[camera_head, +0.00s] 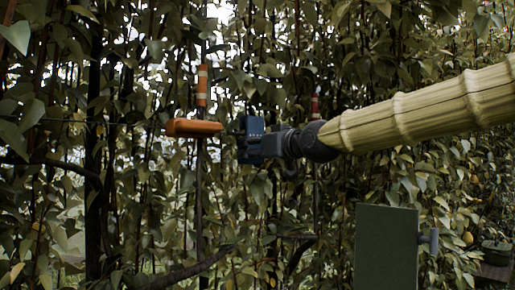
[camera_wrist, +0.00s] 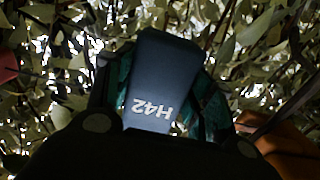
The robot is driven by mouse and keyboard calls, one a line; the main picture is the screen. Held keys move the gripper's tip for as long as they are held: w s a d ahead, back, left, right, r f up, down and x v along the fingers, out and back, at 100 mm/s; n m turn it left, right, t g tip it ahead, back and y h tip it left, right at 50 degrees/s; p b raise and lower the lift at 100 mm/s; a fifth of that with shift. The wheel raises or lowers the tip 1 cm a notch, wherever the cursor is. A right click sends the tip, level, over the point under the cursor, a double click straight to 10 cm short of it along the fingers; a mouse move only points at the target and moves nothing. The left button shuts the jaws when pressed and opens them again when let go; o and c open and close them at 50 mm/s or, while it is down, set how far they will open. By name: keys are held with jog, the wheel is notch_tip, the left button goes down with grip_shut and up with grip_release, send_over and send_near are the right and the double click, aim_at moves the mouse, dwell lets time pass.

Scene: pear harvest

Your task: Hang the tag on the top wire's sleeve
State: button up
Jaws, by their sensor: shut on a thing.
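A dark blue tag (camera_head: 256,128) is held in my gripper (camera_head: 246,140) in the head view. In the wrist view the tag (camera_wrist: 165,65) fills the middle between the fingers, with the white print "H42" appearing turned over. The orange sleeve (camera_head: 192,128) lies level, just left of my gripper in the head view, with a small gap in the picture. A thin wire (camera_head: 85,122) runs in from the left toward it. An orange shape (camera_wrist: 290,150), seemingly the sleeve, shows at the lower right of the wrist view. The tag's hanging part is too small to make out.
An upright orange marker (camera_head: 202,86) with a pale band stands above the sleeve on a thin post. A reddish marker (camera_head: 315,106) shows behind my arm. Dense leaves and branches surround everything. A flat grey-green panel (camera_head: 387,248) stands below my arm.

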jog(key=shift+w+a+f+b, duration=0.15)
jog(key=shift+f+b, duration=0.15)
jog(key=shift+f, duration=0.2)
jog(key=shift+s+d+f+b, duration=0.2)
jog(key=shift+f+b, duration=0.3)
jog(key=shift+f, duration=0.05)
jog(key=shift+w+f, duration=0.1)
jog(key=shift+f, duration=0.25)
jog(key=o, duration=1.1)
jog(key=v, duration=0.7)
